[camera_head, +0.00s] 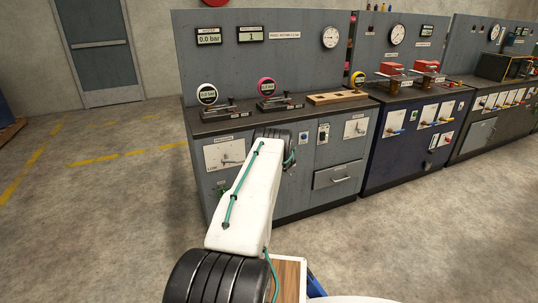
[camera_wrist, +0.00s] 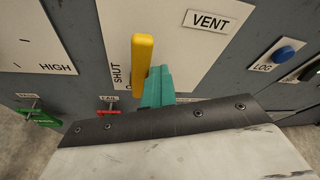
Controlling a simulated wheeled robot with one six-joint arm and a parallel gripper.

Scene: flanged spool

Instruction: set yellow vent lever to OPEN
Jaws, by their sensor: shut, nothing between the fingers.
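The yellow vent lever (camera_wrist: 142,62) shows in the wrist view as a plain yellow bar, nearly upright in the picture. A SHUT label lies just left of it, and the VENT plate (camera_wrist: 207,20) is to its upper right. An OPEN mark is not visible. My gripper (camera_wrist: 157,82), with teal fingers, is shut and empty. It is close beside the lever, to its lower right; I cannot tell whether they touch. The lower part of the lever is hidden. In the head view my arm covers that part of the cabinet, and the lever cannot be made out.
In the wrist view a blue LOG button (camera_wrist: 287,52) is at right and a HIGH panel (camera_wrist: 40,45) at left. A green handle (camera_wrist: 38,118) and a red handle (camera_wrist: 108,104) show below. In the head view a drawer (camera_head: 338,176) is right of my arm.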

